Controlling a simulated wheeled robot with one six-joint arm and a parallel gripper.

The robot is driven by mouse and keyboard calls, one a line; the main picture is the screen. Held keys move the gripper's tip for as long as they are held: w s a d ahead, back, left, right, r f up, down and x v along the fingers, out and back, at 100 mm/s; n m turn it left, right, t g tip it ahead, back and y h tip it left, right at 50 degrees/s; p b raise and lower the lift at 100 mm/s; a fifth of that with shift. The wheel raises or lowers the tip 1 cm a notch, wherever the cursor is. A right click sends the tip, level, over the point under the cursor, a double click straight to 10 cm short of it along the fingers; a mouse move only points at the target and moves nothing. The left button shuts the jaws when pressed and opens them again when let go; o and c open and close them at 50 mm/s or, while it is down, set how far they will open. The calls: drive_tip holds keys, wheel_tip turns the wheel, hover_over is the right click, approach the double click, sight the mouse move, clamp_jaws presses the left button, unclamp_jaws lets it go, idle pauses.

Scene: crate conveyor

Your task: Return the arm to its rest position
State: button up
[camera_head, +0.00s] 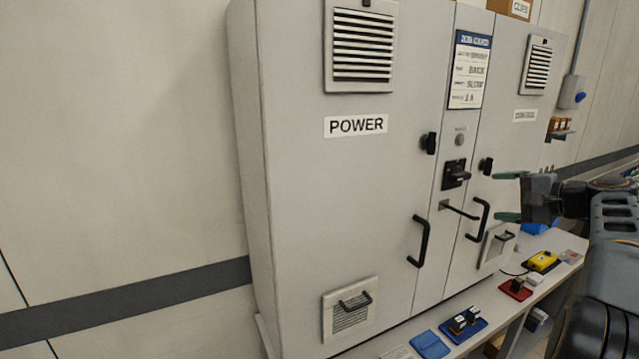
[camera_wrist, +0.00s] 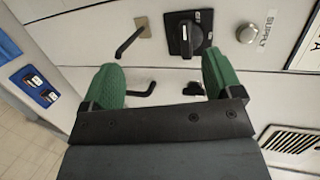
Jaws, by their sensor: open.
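My gripper (camera_head: 508,196) is at the right of the head view, in front of the right part of a grey cabinet (camera_head: 290,150). Its two green fingers are spread apart with nothing between them. In the wrist view my gripper (camera_wrist: 162,85) also shows open, facing the cabinet front. A black rotary switch (camera_wrist: 188,36) lies beyond the fingers there, and it shows in the head view (camera_head: 455,175). A lever handle (camera_wrist: 130,42) sits beside the switch. My arm reaches in from the right edge of the head view.
A shelf (camera_head: 480,330) runs along the cabinet's foot. It holds a blue tray with black parts (camera_head: 462,325), a red item (camera_head: 516,289) and a yellow device (camera_head: 542,261). Door handles (camera_head: 419,241) stick out from the cabinet. The wall at left is bare.

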drive_tip(key=s+a+f+n+g+h, duration=0.1)
drive_tip(key=s+a+f+g+h, duration=0.25)
drive_tip(key=a+f, duration=0.4)
drive_tip(key=s+a+f+n+g+h, duration=0.2)
drive_tip(key=s+a+f+g, duration=0.25)
drive_tip(key=f, duration=0.65)
drive_tip(key=s+a+f+n+h, duration=0.1)
drive_tip(key=s+a+f+n, duration=0.2)
drive_tip(key=s+a, duration=0.4)
drive_tip(key=s+a+f+n+h, duration=0.1)
drive_tip(key=s+a+f+n, duration=0.2)
drive_tip(key=s+a+n, duration=0.2)
drive_tip(key=shift+s+a+f+n+h, duration=0.15)
drive_tip(key=shift+s+a+n+h, duration=0.25)
drive_tip(key=shift+s+a, duration=1.05)
drive_tip(key=shift+s+d, duration=0.25)
